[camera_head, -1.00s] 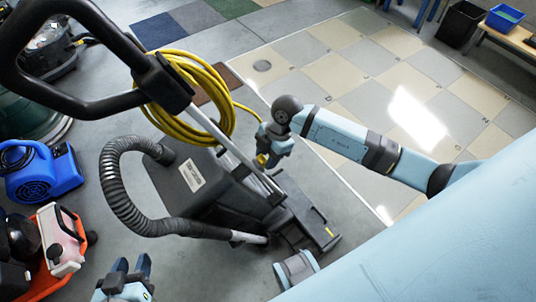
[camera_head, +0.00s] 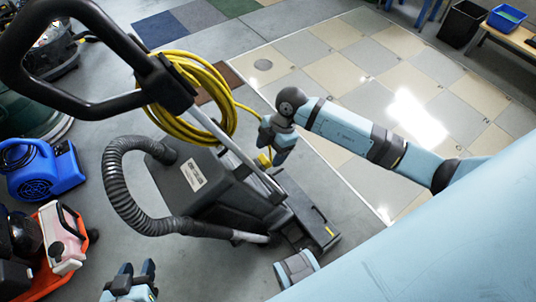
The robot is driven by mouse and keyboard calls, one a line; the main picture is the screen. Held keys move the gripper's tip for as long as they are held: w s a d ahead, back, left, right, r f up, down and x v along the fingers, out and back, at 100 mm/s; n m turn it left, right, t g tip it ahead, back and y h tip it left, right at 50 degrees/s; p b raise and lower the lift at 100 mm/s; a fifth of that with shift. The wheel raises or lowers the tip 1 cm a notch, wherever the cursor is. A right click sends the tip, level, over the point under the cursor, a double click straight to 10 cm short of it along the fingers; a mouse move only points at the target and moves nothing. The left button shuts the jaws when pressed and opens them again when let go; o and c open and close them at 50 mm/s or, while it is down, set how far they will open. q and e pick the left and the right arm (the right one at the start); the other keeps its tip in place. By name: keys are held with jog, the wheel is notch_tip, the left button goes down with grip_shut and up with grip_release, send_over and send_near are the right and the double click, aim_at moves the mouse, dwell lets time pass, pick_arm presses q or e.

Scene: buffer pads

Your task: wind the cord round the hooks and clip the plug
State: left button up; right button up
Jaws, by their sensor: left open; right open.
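The yellow cord (camera_head: 225,88) hangs in a coil of several loops on the upper handle column of a black floor machine (camera_head: 205,187). A short end of it runs down to the right, to a yellow plug (camera_head: 265,158) beside my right gripper (camera_head: 270,158). That gripper is open; whether it touches the plug is unclear. The hooks are mostly hidden behind the cord and the black handle (camera_head: 168,85). My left gripper (camera_head: 134,268) is open and empty at the bottom edge, well below the cord.
A ribbed black hose (camera_head: 112,185) loops from the machine's left side. A blue blower (camera_head: 45,172) and an orange-and-white machine (camera_head: 62,240) stand at the left. Tiled floor (camera_head: 340,75) lies clear behind my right arm.

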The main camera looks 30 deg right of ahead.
pick_arm(q)
jog(key=shift+s+r+p, duration=0.1)
jog(key=shift+r+p, duration=0.2)
jog(key=shift+p, duration=0.55)
pick_arm(e)
jog(key=v, duration=1.1)
jog(key=shift+r, duration=0.2)
jog(key=shift+s, duration=0.1)
